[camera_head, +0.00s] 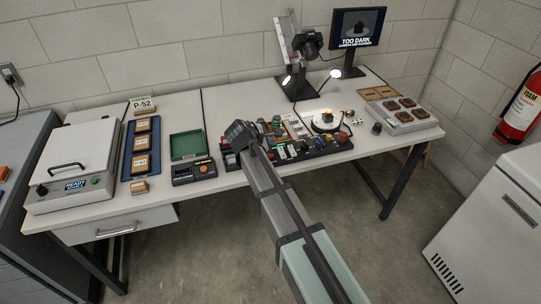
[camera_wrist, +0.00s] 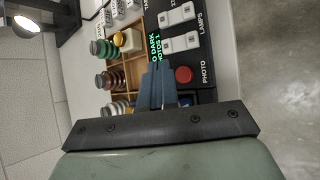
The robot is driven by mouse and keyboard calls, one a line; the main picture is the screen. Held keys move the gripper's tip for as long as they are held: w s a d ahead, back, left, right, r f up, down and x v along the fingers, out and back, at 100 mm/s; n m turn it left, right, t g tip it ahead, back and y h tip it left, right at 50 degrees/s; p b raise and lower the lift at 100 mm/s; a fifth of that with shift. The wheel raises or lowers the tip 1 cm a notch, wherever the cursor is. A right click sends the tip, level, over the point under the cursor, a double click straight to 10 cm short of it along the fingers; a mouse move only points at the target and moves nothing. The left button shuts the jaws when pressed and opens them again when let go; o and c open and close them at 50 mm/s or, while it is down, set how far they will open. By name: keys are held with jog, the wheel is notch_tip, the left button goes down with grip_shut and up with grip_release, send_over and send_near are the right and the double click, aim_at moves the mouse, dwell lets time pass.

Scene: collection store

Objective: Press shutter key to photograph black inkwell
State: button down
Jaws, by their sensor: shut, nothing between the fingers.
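The red round key (camera_wrist: 183,74) on the black control panel (camera_wrist: 207,52) is marked PHOTO in the wrist view. White rocker keys (camera_wrist: 180,42) marked LAMPS lie beside it. The panel's green display reads "DARK" and "PHOTOS 1", partly cut by my fingers. My gripper (camera_wrist: 157,66) is shut and empty, its tips just left of the red key in the picture; contact cannot be told. In the head view, a small dark object with some yellow, perhaps the inkwell (camera_head: 327,115), sits on the white round stage (camera_head: 315,126). The monitor (camera_head: 357,28) shows a dark object and "TOO DARK".
A camera (camera_head: 312,42) hangs on its stand over two lit lamps (camera_head: 336,73). A wooden rack of small knobbed objects (camera_wrist: 128,76) adjoins the panel. A dark small item (camera_head: 377,128) and a grey tray (camera_head: 402,121) stand right. A green-lined box (camera_head: 188,145) stands left.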

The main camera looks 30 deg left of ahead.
jog(key=shift+f, duration=1.05)
jog(key=shift+f, duration=0.15)
dwell(1.3)
jog(key=shift+f, duration=0.3)
jog(key=shift+f, duration=0.45)
dwell(0.8)
jog(key=shift+r, duration=0.9)
jog(key=shift+r, duration=2.5)
